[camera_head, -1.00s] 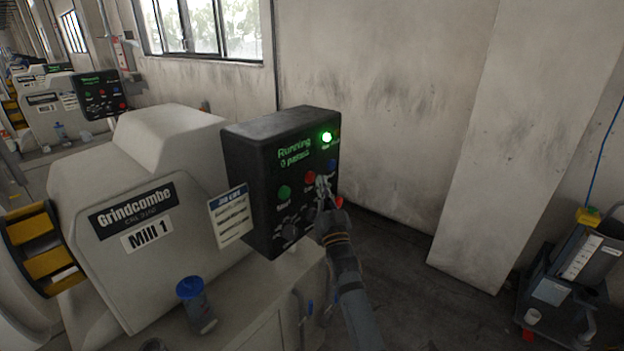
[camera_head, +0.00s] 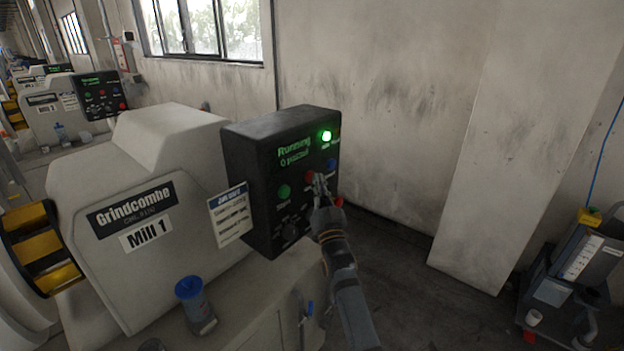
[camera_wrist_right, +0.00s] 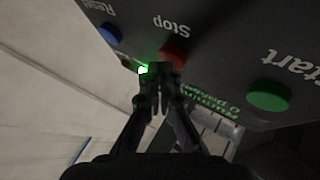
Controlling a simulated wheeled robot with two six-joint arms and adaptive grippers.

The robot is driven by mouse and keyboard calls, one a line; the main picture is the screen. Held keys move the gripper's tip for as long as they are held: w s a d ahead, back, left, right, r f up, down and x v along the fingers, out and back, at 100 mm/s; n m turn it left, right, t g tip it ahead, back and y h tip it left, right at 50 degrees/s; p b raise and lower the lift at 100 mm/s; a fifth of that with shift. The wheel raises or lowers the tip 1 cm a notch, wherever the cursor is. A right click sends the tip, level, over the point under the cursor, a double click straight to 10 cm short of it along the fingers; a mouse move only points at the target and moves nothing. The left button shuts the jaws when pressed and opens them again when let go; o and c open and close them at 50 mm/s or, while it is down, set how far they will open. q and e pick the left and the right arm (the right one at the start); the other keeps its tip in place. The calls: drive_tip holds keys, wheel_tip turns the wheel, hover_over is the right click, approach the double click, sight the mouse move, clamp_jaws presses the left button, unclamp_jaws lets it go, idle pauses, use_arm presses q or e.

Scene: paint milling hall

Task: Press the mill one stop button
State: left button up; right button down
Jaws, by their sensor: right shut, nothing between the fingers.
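The Mill 1 control box (camera_head: 248,196) is black, with a lit green lamp (camera_head: 326,135) and a green "Running" display (camera_head: 294,148). Its red stop button (camera_wrist_right: 174,56), labelled "Stop", shows in the right wrist view; in the head view it is mostly hidden behind my gripper. The green start button (camera_head: 284,192) is left of it and the blue reset button (camera_head: 331,165) right of it. My right gripper (camera_head: 320,180) is shut and empty, its fingertips at the stop button. I cannot tell whether they touch it. My left gripper is out of view.
The pale mill body (camera_head: 150,215) stands left of the box, with a notice card (camera_head: 230,216) beside the panel. A wheeled cart (camera_head: 575,270) is at far right. Floor between is clear.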

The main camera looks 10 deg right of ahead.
drive_tip(key=shift+w+a, duration=0.15)
drive_tip(key=shift+w, duration=0.1)
idle(0.3)
drive_tip(key=shift+s, duration=0.1)
drive_tip(key=shift+s+d+p, duration=0.5)
drive_tip(key=shift+s+d, duration=0.05)
drive_tip(key=shift+s, duration=0.05)
drive_tip(key=s+d+p, duration=0.1)
drive_tip(key=s, duration=0.1)
drive_tip(key=s+d+p, duration=0.1)
drive_tip(key=s+d, duration=0.1)
drive_tip(key=shift+p, duration=0.35)
idle(0.7)
